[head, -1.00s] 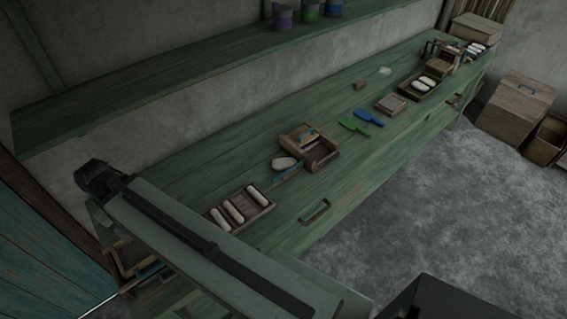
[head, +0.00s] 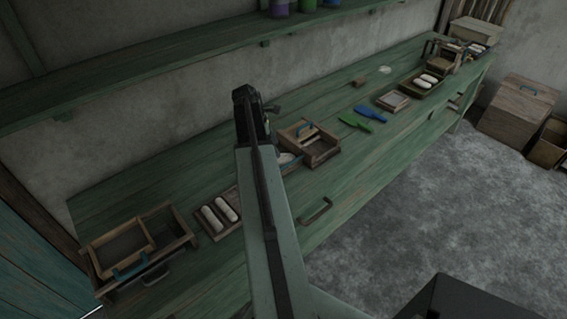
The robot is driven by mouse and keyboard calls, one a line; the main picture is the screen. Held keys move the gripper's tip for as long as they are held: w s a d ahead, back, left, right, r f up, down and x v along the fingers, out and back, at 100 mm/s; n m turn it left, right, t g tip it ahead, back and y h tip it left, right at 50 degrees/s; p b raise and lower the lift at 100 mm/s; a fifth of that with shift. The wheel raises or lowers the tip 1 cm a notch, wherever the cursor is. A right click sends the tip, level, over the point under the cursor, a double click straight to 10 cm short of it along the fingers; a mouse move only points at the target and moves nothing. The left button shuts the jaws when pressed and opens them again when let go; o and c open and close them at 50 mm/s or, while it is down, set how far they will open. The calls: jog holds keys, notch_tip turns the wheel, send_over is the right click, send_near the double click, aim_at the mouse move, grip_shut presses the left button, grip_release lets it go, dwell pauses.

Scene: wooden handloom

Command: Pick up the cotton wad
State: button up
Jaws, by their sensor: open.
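A small pale, soft-looking patch (head: 384,70) lies flat on the green bench toward its back right; it may be the cotton wad, but it is too small to be sure. Another whitish rounded piece (head: 287,158) lies by the wooden box with a blue-handled tool, partly hidden behind my arm. My gripper (head: 270,110) is at the far end of my raised arm, above the bench's back edge. It is open, and I see nothing in it. It is well left of the pale patch.
The green bench (head: 180,177) also bears a wooden box (head: 325,147), a tray of white rolls (head: 205,233), green and blue paddles (head: 362,117) and a nested wooden tray (head: 185,232). A shelf (head: 120,85) runs above along the wall.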

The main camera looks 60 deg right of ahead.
aim_at(282, 158)
jog(key=b+x, duration=0.5)
jog(key=x, duration=0.2)
jog(key=shift+b, duration=0.35)
jog(key=shift+r, duration=0.1)
jog(key=shift+c, duration=0.3)
jog(key=c, duration=1)
notch_tip(282, 158, up, 10)
jog(key=p, duration=1)
jog(key=shift+c, duration=0.2)
